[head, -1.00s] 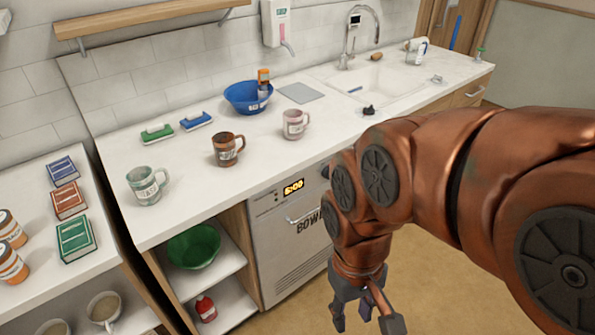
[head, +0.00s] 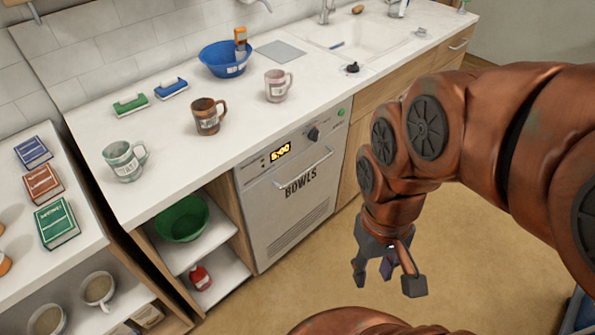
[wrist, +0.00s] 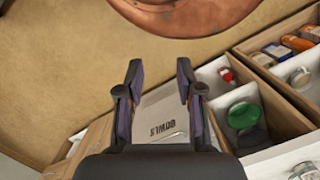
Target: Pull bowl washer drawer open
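The bowl washer (head: 292,205) is a white front panel under the counter, marked BOWLS, with a lit display, a dark knob and a horizontal bar handle (head: 304,167) near its top. Its drawer looks shut. My gripper (head: 386,278) hangs to the right of the washer and in front of it, pointing down, apart from the handle. In the wrist view my gripper (wrist: 158,85) has its two fingers spread with nothing between them. The washer panel (wrist: 160,117) shows beyond the fingers there, with part of the handle near the palm.
Mugs, sponges and a blue bowl (head: 223,60) stand on the counter (head: 240,115). Left of the washer, an open shelf holds a green bowl (head: 182,219) and a red bottle (head: 200,277). The floor (head: 310,290) before the washer is clear.

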